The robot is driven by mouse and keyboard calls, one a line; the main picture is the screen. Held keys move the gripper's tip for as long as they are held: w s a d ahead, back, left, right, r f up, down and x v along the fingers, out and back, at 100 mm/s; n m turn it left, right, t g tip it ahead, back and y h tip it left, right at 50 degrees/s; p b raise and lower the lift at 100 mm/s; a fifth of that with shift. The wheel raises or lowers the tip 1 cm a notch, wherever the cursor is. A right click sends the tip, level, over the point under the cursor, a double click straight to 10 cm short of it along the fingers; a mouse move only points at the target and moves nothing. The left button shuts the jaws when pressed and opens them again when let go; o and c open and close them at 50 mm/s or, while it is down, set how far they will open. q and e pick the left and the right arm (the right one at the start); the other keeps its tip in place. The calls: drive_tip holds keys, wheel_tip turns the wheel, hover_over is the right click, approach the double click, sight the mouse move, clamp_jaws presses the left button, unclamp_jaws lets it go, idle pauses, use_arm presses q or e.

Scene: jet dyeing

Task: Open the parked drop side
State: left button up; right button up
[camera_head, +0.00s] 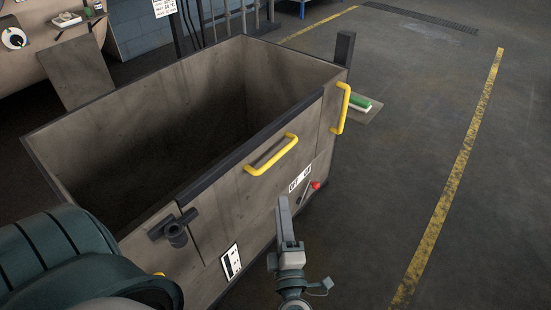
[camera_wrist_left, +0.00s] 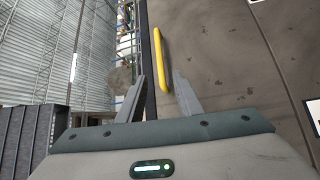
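The drop side (camera_head: 225,205) is the near long wall of a deep, open-topped grey bin (camera_head: 75,145). It stands upright, with a yellow handle (camera_head: 272,154) near its top edge. A dark latch (camera_head: 173,231) sits at its left, and a red-knobbed lever (camera_head: 315,185) low at its right. My left gripper (camera_head: 286,213) is in front of the panel, lower than the handle. In the left wrist view its fingers (camera_wrist_left: 161,92) are spread and empty; a yellow handle (camera_wrist_left: 158,60) shows ahead between them, with no contact visible. My right gripper is not in view.
Another yellow handle (camera_head: 341,108) is on the bin's right end, by a dark post (camera_head: 344,49). A green item (camera_head: 360,102) lies on a board beyond. The floor to the right is clear, with a yellow line (camera_head: 450,185).

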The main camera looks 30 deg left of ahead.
sight(275, 155)
use_arm(q)
drive_tip(key=shift+w, duration=0.15)
drive_tip(key=p+x, duration=0.2)
drive_tip(key=x, duration=1.5)
drive_tip(key=shift+a, duration=0.1)
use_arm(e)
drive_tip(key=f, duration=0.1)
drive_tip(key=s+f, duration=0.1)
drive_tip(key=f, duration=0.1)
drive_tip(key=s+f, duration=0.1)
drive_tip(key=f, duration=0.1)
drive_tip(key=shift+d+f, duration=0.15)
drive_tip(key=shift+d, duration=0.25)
use_arm(q)
clamp_jaws()
